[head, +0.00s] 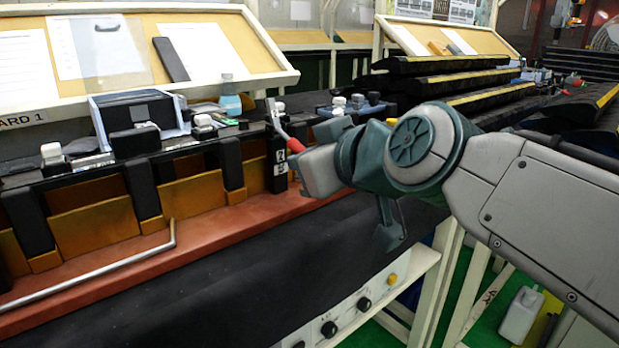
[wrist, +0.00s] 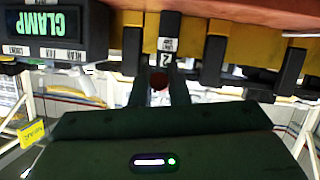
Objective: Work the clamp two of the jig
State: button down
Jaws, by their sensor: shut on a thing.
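The jig (head: 220,225) is a long reddish-brown bench fixture with black posts and ochre panels, at the left in the head view. Clamp two (head: 280,165) is a black post with a white label "2"; its label also shows in the wrist view (wrist: 167,58). Its lever has a red handle (head: 293,144), tilted in the head view. In the wrist view the red handle's round end (wrist: 159,80) sits between my fingers. My gripper (head: 302,160) is shut on that handle, at the front of the post. My gripper hides part of the lever.
A black display (wrist: 52,28) with green letters "CLAMP" is beside the jig in the wrist view. Other black posts (head: 232,165) stand close by. A bent metal rod (head: 120,264) lies along the jig front. A black mat (head: 250,285) in front is clear.

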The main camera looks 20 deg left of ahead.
jog(key=shift+f+b, duration=0.1)
jog(key=shift+b, duration=0.25)
dwell(0.3)
jog(key=c, duration=1.4)
grip_release()
notch_tip(320, 180, up, 4)
jog(key=shift+r+p, duration=0.25)
jog(key=shift+p, duration=1)
jog(key=d+r, duration=0.2)
jog(key=d, duration=0.2)
jog(key=w+d+r+p, duration=0.1)
jog(key=d+r, duration=0.1)
jog(key=d, duration=0.1)
jog(key=d+r+p, duration=0.1)
jog(key=d+r, duration=0.1)
jog(key=d, duration=0.2)
jog(key=shift+w+d+r, duration=0.25)
jog(key=shift+d, duration=0.05)
